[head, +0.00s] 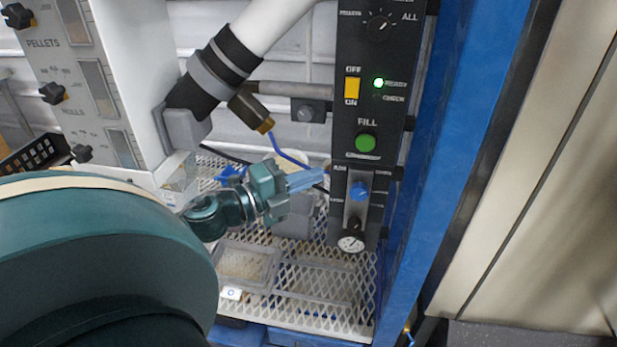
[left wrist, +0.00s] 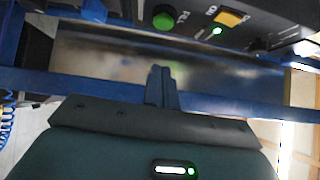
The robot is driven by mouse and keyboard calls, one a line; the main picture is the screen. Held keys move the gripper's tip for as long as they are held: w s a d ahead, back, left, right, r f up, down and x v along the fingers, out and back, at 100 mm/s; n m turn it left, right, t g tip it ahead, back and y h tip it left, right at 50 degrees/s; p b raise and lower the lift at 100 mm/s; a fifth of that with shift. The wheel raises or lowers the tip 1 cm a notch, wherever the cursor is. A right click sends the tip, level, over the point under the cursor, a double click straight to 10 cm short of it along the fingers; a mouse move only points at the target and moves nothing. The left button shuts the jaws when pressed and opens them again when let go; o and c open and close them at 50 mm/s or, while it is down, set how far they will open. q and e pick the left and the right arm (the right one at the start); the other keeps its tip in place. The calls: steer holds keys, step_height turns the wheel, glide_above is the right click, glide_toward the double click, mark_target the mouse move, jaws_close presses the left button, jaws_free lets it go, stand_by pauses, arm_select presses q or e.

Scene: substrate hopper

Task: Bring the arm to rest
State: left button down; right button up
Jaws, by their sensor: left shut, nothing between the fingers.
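My left gripper (head: 308,180) is in the middle of the head view, its arm coming in from the left. Its blue-grey fingers are shut with nothing between them. The fingertips are just left of the blue knob on the black control panel (head: 370,100); I cannot tell whether they touch it. In the left wrist view the closed fingers (left wrist: 160,85) point up toward the panel. My right gripper is not in view.
Below is a mesh shelf (head: 318,308) with a clear tray (head: 247,264). A blue post (head: 440,130) stands to the right. A white hopper (head: 125,60) is left.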

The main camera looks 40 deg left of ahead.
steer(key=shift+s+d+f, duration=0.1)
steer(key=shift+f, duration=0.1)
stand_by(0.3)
